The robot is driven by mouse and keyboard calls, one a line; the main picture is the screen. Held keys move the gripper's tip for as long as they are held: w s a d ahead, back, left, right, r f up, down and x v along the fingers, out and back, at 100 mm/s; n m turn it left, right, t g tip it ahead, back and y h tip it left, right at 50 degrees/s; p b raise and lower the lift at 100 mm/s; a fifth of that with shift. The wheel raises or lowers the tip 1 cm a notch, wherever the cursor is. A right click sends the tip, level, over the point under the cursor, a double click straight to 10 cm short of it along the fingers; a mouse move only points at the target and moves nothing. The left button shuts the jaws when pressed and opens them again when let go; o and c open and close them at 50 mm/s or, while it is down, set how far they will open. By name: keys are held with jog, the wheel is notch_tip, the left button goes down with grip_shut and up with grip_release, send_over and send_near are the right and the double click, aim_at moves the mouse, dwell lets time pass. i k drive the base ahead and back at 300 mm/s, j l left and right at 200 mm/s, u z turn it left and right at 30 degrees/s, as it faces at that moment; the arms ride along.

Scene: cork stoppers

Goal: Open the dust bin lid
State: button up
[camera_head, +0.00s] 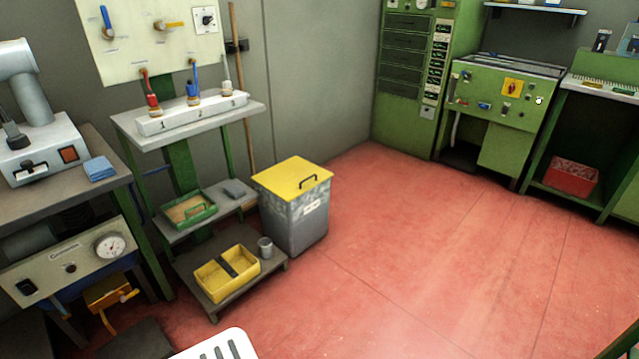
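The dust bin (290,224) is a grey metal box on the red floor, near the middle of the head view. Its flat yellow lid (285,178) lies shut on top. A dark bar handle (308,182) sits on the lid near its right edge. A small white label (313,207) is on the bin's right-hand face. The bin's lower left side is partly hidden behind the low shelf. My gripper is not in view.
A stand (128,118) with shelves is just left of the bin; its low shelf holds a yellow tray (208,287) and metal cup (265,247). A broom handle (240,85) leans behind. Open red floor (430,230) lies right. Green cabinets (405,70) stand beyond.

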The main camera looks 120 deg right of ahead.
aim_at(294, 177)
jog(key=z, duration=4.45)
jog(key=i+l, duration=0.35)
jog(key=i, duration=0.15)
jog(key=i+l+u, duration=0.1)
jog(key=i+l, duration=0.25)
jog(key=i, duration=0.2)
